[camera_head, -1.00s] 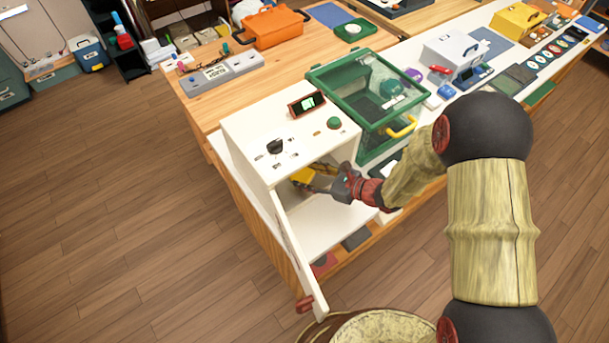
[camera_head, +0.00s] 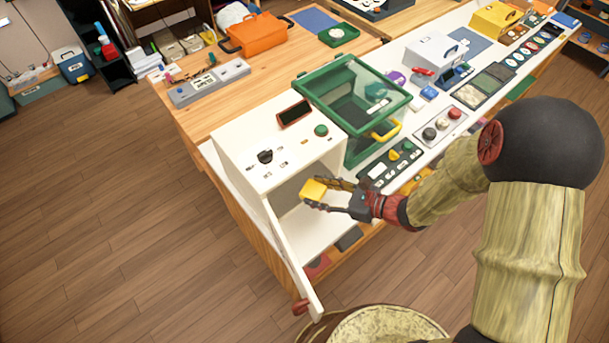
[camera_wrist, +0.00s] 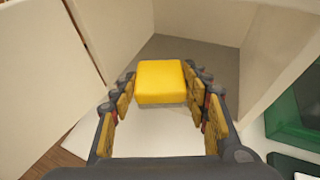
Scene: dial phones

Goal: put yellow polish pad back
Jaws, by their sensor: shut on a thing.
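The yellow polish pad (camera_head: 313,190) is a small yellow block. My gripper (camera_head: 338,197) is shut on it and holds it at the open front of a white box-like cabinet (camera_head: 275,146). In the wrist view the pad (camera_wrist: 160,81) sits between the two fingertips (camera_wrist: 161,92), with the cabinet's grey inner floor (camera_wrist: 190,52) behind it. The cabinet door (camera_head: 290,257) stands open to the left of my gripper. The screen on the cabinet top (camera_head: 295,113) is dark.
A green-framed clear case (camera_head: 352,100) with a yellow handle stands right of the cabinet. Panels with knobs and buttons (camera_head: 391,164) lie on the white bench beside it. Dark and red pads (camera_head: 349,238) lie on a lower shelf under the cabinet. The wooden floor at left is clear.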

